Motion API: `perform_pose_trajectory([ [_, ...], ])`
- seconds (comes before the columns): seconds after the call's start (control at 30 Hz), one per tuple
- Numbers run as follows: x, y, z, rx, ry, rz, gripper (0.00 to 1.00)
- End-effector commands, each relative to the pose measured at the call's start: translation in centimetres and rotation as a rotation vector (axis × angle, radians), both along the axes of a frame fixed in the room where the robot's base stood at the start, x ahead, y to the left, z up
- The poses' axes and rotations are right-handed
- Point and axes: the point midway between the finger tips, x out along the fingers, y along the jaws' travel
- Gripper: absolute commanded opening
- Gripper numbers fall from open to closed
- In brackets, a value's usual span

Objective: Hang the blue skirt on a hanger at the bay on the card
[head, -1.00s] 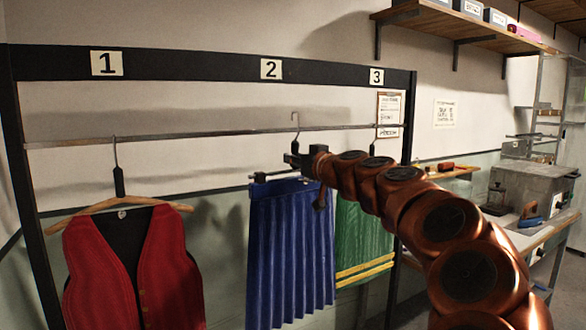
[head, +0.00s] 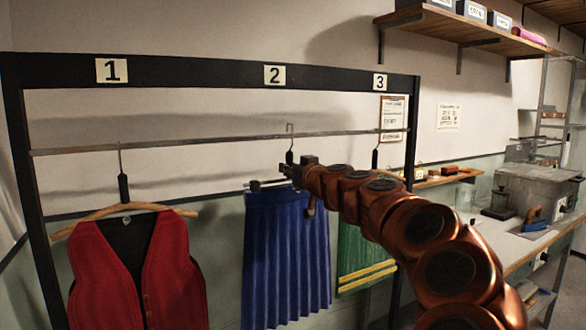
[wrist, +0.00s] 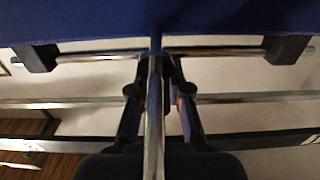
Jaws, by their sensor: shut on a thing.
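The blue skirt (head: 287,255) hangs from a metal clip hanger (head: 265,184) below bay 2 of the rack. My gripper (head: 292,172) is shut on the hanger's stem. The hanger's hook (head: 290,129) stands at the rail (head: 220,139), its top slightly above it; I cannot tell whether it rests on the rail. In the wrist view my fingers (wrist: 158,100) close around the stem, with the hanger's bar and black clips (wrist: 287,48) beyond and the blue skirt (wrist: 230,18) at the top. A framed card (head: 393,118) shows by bay 3; its text is unreadable.
A red vest (head: 175,265) hangs on a wooden hanger (head: 75,222) in bay 1. A green skirt with yellow bands (head: 360,245) hangs in bay 3, partly behind my arm. Rail between vest and blue skirt is free. A workbench (head: 530,245) stands at right.

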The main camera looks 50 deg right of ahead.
Motion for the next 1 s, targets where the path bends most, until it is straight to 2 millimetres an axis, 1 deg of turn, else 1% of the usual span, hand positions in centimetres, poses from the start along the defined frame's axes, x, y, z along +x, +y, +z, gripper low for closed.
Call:
perform_pose_trajectory([
  [0.83, 5.1, -1.8, 0.1, 0.000, 0.001, -0.001, 0.00],
  [0.9, 5.0, -1.8, -0.7, -0.001, 0.000, -0.002, 0.00],
  [1.0, 5.0, -1.8, -1.2, -0.001, -0.001, -0.002, 0.00],
])
